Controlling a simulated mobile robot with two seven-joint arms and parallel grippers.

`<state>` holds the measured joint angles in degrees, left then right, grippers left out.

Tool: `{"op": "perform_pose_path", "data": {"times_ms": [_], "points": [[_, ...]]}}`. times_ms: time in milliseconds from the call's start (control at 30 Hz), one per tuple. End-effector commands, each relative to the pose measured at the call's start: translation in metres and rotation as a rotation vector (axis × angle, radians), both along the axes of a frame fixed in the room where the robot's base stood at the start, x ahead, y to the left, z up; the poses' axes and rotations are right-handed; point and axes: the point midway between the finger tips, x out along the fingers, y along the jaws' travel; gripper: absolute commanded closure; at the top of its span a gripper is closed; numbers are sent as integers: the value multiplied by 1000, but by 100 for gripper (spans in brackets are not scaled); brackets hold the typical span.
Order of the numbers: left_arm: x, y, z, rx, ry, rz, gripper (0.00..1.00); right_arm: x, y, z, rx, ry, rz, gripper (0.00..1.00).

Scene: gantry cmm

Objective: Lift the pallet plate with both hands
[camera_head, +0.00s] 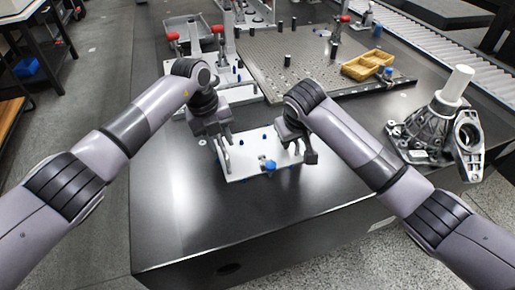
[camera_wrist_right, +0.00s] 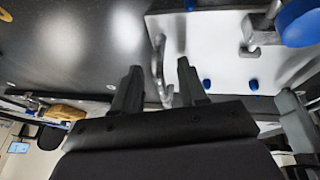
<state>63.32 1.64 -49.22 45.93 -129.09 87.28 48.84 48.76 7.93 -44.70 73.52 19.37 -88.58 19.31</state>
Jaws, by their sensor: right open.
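The pallet plate (camera_head: 245,168) is a white plate with several small blue pins and a blue knob, lying flat on the dark table. It also shows in the right wrist view (camera_wrist_right: 218,62). A curved metal handle (camera_wrist_right: 160,68) stands at its edge. My right gripper (camera_wrist_right: 158,88) is open, with one finger on each side of this handle in that view; contact is not clear. In the head view my right gripper (camera_head: 300,155) is at the plate's right end. My left gripper (camera_head: 222,148) is at the left end, beside a metal handle; its fingers are too small to read.
Behind the plate is a perforated fixture plate (camera_head: 290,65) with yellow trays (camera_head: 361,68). Red-handled clamps (camera_head: 216,29) stand at the back left. A metal casting (camera_head: 428,128) stands at the right. The table front (camera_head: 225,225) is clear.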

Motion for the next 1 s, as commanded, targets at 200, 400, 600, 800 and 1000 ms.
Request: {"op": "perform_pose_path", "data": {"times_ms": [200,400,600,800,1000], "points": [[0,-1,-4,-1,0,-1,65,2,0,-3,0,-1,0,58],[0,-1,-4,0,0,-1,85,2,0,-3,0,-1,0,77],[0,-1,-4,0,0,0,100,2,0,-3,0,-1,0,100],[0,-1,-4,0,0,0,100,1,0,-3,0,-1,1,100],[0,0,-4,0,0,0,100,1,0,-3,-1,-1,2,100]]}}
